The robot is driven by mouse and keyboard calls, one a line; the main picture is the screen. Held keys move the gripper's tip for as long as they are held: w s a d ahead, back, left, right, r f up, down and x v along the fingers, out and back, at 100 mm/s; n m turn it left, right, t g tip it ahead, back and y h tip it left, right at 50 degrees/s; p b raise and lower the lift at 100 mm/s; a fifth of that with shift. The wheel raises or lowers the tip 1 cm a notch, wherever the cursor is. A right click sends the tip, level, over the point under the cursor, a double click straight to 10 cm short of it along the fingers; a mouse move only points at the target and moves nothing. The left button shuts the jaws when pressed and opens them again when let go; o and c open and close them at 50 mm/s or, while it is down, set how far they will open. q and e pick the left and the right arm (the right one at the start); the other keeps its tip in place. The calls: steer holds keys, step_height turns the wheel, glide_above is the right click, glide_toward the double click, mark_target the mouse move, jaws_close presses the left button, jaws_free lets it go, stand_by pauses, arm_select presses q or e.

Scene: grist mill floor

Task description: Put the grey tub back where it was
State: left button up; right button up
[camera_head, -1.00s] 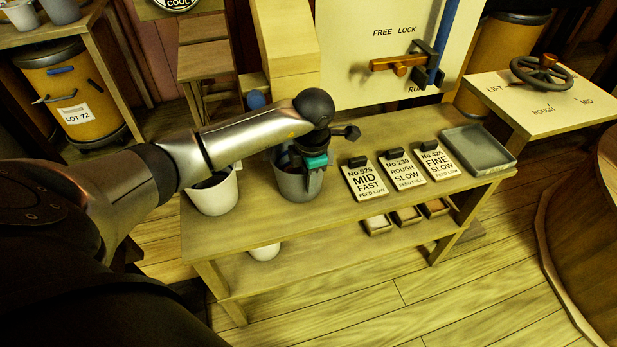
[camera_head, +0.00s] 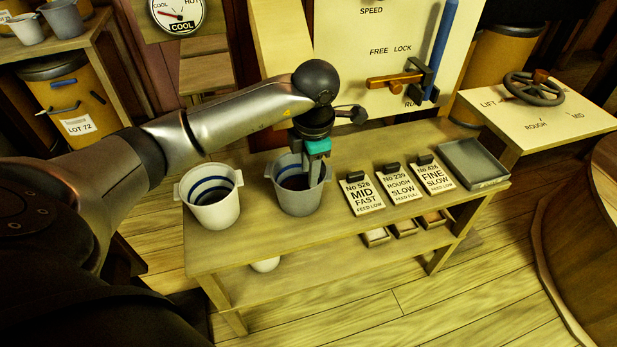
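A grey tub (camera_head: 291,201) with blue bands inside stands upright on the bench (camera_head: 235,253), and its inside is dark toward the bottom. My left gripper (camera_head: 314,176) points down at the tub's right rim, with its teal part above the rim. Its fingers overlap the rim, and I cannot tell whether they grip it or stand apart. A white tub (camera_head: 212,208) with side lugs and blue bands inside stands to its left, apart from it. My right gripper is out of view.
Sign cards (camera_head: 399,185) stand right of the grey tub, then a grey tray (camera_head: 474,164). Small boxes (camera_head: 404,229) sit on the lower shelf. A lever (camera_head: 396,80) and a handwheel (camera_head: 534,88) are behind. Another grey tub (camera_head: 62,18) stands on the back-left table.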

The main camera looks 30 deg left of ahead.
arm_select(q)
steer(key=shift+s+d+r, duration=0.1)
steer(key=shift+r, duration=1)
stand_by(0.6)
